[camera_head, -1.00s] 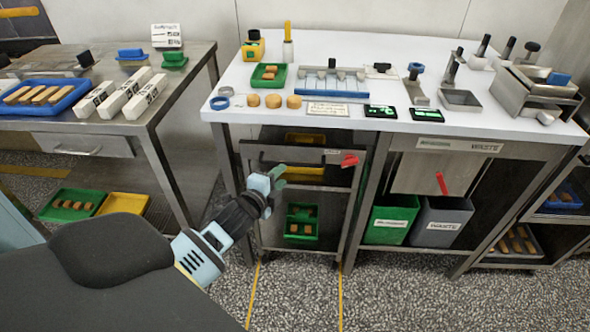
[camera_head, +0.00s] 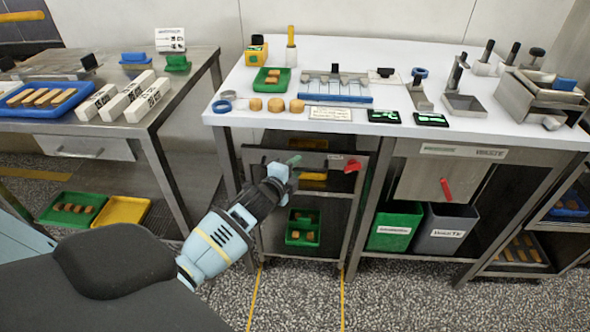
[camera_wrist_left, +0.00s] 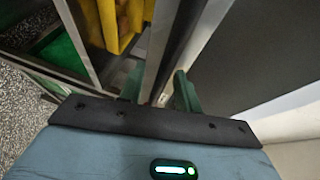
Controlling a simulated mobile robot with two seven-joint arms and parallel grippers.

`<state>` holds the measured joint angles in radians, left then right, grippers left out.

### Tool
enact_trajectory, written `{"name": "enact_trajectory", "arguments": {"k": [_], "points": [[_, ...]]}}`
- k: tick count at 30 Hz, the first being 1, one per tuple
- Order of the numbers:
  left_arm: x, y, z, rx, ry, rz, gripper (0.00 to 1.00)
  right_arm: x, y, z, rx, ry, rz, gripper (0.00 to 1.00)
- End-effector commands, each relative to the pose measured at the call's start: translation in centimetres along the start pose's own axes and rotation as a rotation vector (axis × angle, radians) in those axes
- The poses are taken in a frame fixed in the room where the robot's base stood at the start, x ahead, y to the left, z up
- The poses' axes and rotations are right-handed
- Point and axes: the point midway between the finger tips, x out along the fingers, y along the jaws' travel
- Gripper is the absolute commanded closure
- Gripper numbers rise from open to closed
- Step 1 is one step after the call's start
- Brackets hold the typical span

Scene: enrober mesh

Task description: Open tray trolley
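The tray trolley (camera_head: 348,212) stands in the left bay under the white table, a metal frame with a dark upper front panel and a red latch (camera_head: 352,166). A yellow tray (camera_head: 313,177) and, lower, a green tray (camera_head: 302,240) show inside it. My left gripper (camera_head: 292,162) is in front of the trolley's upper front, left of the red latch. In the left wrist view its green fingers (camera_wrist_left: 158,90) are apart, with a dark metal edge (camera_wrist_left: 176,45) running between or just beyond them. I cannot tell whether they touch it. My right gripper is not in view.
The white table (camera_head: 330,60) above carries trays, tools and round pieces. A green bin (camera_head: 392,232) and a grey bin (camera_head: 440,235) stand right of the trolley. A steel table (camera_head: 190,90) stands on the left. The floor in front is clear.

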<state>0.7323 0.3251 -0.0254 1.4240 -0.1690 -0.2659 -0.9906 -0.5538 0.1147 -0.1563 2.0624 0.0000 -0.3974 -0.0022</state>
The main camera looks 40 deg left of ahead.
Motion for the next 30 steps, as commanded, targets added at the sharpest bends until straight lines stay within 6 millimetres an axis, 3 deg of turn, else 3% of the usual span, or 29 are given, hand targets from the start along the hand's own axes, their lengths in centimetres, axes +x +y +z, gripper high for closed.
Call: {"name": "enact_trajectory", "arguments": {"k": [8, 16, 30], "points": [[0.10, 0.01, -0.02, 0.000, 0.000, 0.000, 0.67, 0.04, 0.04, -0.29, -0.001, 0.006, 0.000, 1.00], [0.08, 0.02, -0.02, 0.000, 0.000, 0.001, 1.00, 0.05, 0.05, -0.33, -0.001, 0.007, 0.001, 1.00], [-0.19, 0.08, -0.14, 0.001, 0.000, 0.002, 1.00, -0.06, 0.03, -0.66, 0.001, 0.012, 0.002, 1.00]]}}
